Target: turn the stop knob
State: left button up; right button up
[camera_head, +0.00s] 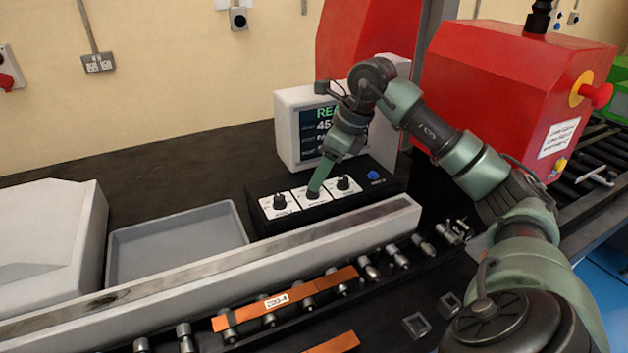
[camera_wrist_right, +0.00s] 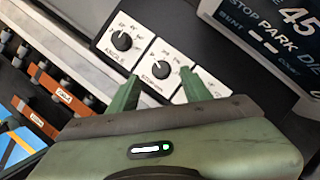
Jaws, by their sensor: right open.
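The control box (camera_head: 262,222) is black, with three white dial plates on top and a blue button at its right end. My right gripper (camera_head: 314,188) points down at the middle plate, its fingertips at or just over the knob there, which they mostly hide. In the right wrist view the plate marked STOP mm (camera_wrist_right: 158,72) lies between the two green fingers of the open right gripper (camera_wrist_right: 158,85). My left gripper is not in view.
A white-framed display (camera_head: 290,140) stands behind the box. The right-hand knob (camera_head: 343,183) sits close beside my fingers. A grey tray (camera_head: 180,240) lies left, and a long pale rail (camera_head: 230,265) runs in front. A red machine housing (camera_head: 490,95) stands right.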

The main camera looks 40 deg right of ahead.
jog(key=x, duration=0.3)
jog(key=shift+w+f+p, duration=0.2)
jog(key=shift+w+p, duration=0.1)
jog(key=shift+a+f, duration=0.1)
jog(key=shift+f, duration=0.05)
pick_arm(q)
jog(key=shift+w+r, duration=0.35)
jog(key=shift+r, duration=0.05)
pick_arm(e)
grip_shut()
